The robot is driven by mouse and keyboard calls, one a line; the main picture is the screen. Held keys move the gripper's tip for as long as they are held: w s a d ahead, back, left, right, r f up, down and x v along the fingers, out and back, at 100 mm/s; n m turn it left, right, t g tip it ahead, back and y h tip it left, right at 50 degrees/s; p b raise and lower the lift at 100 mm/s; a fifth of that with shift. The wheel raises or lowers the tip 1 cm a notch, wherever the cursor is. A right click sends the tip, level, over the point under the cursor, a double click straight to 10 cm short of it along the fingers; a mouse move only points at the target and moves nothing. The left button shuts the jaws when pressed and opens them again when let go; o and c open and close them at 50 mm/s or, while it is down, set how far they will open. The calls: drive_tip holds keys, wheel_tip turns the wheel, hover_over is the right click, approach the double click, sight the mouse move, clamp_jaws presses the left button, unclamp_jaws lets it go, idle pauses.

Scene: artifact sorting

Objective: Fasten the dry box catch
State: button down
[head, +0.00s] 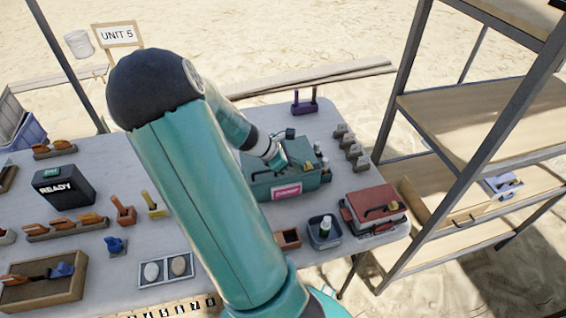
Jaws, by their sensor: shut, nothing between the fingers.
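A green box (262,190) with a pink label stands on the table right of my arm. The label is too small to read, so I cannot tell for sure that this is the dry box. Small items show at its top right. My gripper (280,160) is shut and empty, low over the top of the green box. I cannot tell whether it touches the box. A red case (374,198) with a dark handle or catch on top sits near the table's right corner. The catch of the green box is not clear from here.
A blue bin (325,239) with a bottle and a small brown box (287,238) stand in front. Several grey blocks (348,144) line the right edge. A black READY box (64,187) stands left. A metal shelf (478,124) rises at right. My arm hides the table's middle.

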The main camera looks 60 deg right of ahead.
sight(309, 163)
drive_tip(key=shift+s+d, duration=0.2)
drive_tip(key=shift+s+d, duration=1)
drive_tip(key=shift+w+a, duration=0.2)
drive_tip(key=shift+w, duration=0.1)
drive_tip(key=shift+w+a, duration=1.15)
drive_tip(key=shift+w, duration=0.05)
drive_tip(key=v, duration=1)
drive_tip(key=shift+a, duration=0.1)
